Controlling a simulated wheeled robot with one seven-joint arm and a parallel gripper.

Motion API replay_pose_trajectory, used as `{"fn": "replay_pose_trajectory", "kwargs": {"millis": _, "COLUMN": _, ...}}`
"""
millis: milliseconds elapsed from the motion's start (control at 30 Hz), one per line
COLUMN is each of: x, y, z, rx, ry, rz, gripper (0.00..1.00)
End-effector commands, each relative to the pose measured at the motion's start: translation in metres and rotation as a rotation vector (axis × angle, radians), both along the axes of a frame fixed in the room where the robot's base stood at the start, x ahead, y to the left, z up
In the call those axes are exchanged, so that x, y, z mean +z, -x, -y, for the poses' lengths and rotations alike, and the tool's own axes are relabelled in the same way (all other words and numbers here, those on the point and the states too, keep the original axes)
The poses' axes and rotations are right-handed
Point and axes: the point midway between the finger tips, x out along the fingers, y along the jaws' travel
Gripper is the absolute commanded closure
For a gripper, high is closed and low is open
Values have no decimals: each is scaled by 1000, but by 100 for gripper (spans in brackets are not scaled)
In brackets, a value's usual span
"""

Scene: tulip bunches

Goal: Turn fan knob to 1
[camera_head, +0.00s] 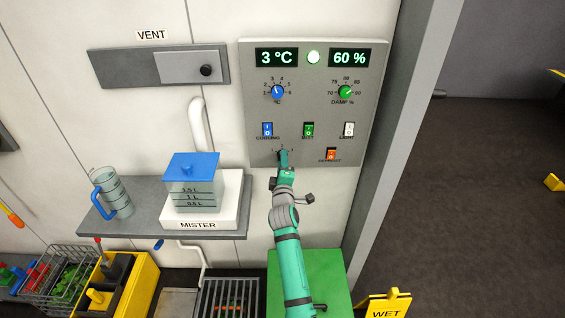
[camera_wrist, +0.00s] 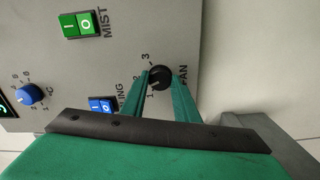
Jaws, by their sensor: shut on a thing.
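The fan knob (camera_wrist: 160,77) is a small round black dial on the grey control panel (camera_head: 258,100), with FAN printed beside it and the marks 1, 2 and 3 around one side in the wrist view. My gripper (camera_wrist: 160,82) has a teal finger on either side of the knob and is shut on it. I cannot tell clearly which mark its pointer faces. In the head view my gripper (camera_head: 283,158) reaches the bottom left of the panel and hides the knob.
Just above sit the blue cooling switch (camera_head: 267,130), the green mist switch (camera_head: 309,130) and a white switch (camera_head: 349,129). An orange defrost switch (camera_head: 331,154) is close on the right. The mister (camera_head: 200,213) stands on a shelf at the left.

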Motion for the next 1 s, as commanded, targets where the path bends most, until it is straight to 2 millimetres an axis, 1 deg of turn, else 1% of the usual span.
{"fn": "replay_pose_trajectory", "kwargs": {"millis": 200, "x": 0, "y": 0, "z": 1, "rx": -1, "ry": 206, "rz": 19, "gripper": 95}}
{"fn": "replay_pose_trajectory", "kwargs": {"millis": 500, "x": 0, "y": 0, "z": 1, "rx": -1, "ry": 458, "rz": 45, "gripper": 95}}
{"fn": "replay_pose_trajectory", "kwargs": {"millis": 700, "x": -1, "y": 0, "z": 0, "rx": -1, "ry": 579, "rz": 56, "gripper": 95}}
{"fn": "replay_pose_trajectory", "kwargs": {"millis": 1000, "x": -1, "y": 0, "z": 0, "rx": 0, "ry": 670, "rz": 65, "gripper": 95}}
